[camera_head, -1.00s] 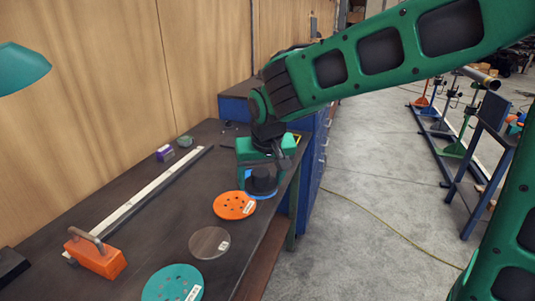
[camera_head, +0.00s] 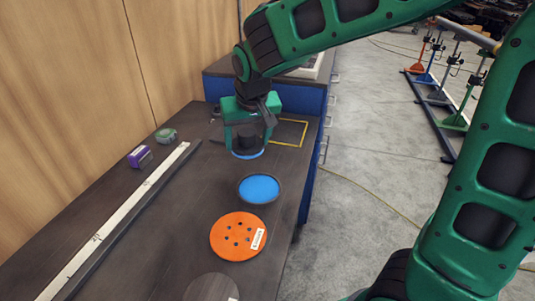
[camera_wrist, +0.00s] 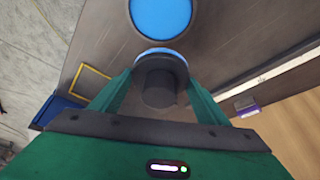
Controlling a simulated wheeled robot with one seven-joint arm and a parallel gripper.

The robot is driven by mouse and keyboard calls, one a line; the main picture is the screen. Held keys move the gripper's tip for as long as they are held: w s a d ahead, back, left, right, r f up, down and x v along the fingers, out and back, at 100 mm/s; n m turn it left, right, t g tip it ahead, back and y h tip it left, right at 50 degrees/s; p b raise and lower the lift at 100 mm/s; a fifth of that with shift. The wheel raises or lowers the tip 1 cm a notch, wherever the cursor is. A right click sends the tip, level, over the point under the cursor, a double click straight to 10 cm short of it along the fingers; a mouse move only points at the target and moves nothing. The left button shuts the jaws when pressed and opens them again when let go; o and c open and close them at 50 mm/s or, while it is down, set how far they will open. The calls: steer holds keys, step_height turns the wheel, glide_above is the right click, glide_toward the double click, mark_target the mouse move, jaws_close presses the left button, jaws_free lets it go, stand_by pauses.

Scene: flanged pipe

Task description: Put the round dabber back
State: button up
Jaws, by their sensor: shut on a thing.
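The round dabber (camera_head: 247,136) is black with a knob-like top and a blue rim at its underside. My gripper (camera_head: 249,143) is shut on it, one finger on each side. In the wrist view the dabber (camera_wrist: 160,85) sits between the fingertips of my gripper (camera_wrist: 160,80). It is apart from the round dark-rimmed dish with a blue face (camera_head: 259,188), which lies nearer on the bench and also shows in the wrist view (camera_wrist: 161,14). A yellow square outline (camera_head: 303,133) lies on the bench to the right of the dabber. The dabber's underside is mostly hidden.
An orange holed disc (camera_head: 238,236) and a brown disc (camera_head: 211,288) lie nearer on the bench (camera_head: 165,222). A long pale straightedge (camera_head: 118,226), a purple block (camera_head: 139,157) and a green-grey item (camera_head: 166,135) lie to the left. A blue cabinet (camera_head: 300,98) stands behind.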

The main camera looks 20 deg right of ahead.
steer(key=w+d+f, duration=0.2)
steer(key=d, duration=0.1)
steer(key=w+d+f, duration=0.1)
steer(key=d+f, duration=0.1)
steer(key=d, duration=0.1)
steer(key=w+d+f, duration=0.2)
steer(key=d, duration=0.1)
steer(key=shift+w+f, duration=0.25)
steer(key=shift+w, duration=0.05)
steer(key=shift+d+f, duration=0.1)
steer(key=shift+f, duration=1.95)
steer(key=shift+f, duration=0.1)
steer(key=o, duration=0.9)
